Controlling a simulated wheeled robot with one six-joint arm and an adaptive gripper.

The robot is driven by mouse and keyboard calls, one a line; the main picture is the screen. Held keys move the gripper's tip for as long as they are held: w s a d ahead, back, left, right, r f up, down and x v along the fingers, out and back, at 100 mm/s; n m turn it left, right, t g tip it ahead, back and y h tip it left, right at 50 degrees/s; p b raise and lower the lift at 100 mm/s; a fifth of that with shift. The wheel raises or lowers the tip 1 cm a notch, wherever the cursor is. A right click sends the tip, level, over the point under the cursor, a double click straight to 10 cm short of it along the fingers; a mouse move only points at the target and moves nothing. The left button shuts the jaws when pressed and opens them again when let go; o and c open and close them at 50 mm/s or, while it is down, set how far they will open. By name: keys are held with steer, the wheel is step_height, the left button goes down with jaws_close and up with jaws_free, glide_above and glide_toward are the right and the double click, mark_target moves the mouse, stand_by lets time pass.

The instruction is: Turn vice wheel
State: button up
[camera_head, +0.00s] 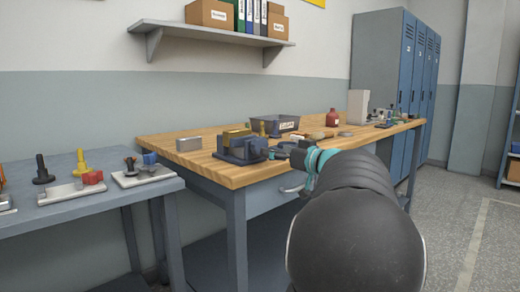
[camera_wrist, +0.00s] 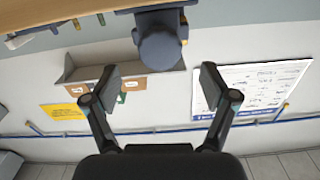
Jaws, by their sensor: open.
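The blue-grey vice (camera_head: 242,148) stands at the left part of the wooden workbench, near its front edge. In the wrist view a blue-grey rounded part, seemingly of the vice (camera_wrist: 160,48), shows at top centre. I cannot clearly tell the vice wheel from the body. My gripper (camera_wrist: 160,73) is open and empty, its two fingers spread wide with the rounded part beyond and between them. In the head view my gripper (camera_head: 284,150) is just right of the vice, partly hidden by my arm. I cannot tell whether it touches the vice.
The wooden workbench (camera_head: 190,159) also holds a dark bin (camera_head: 274,124), a red bottle (camera_head: 332,118) and small items behind my arm. A grey bench (camera_head: 90,210) with fixtures stands at left. A wall shelf (camera_head: 210,32) hangs above. Floor at right is clear.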

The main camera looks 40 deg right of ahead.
mark_target(259, 146)
steer(key=w, duration=0.6)
steer(key=shift+w+a, duration=0.25)
steer(key=c, duration=1.2)
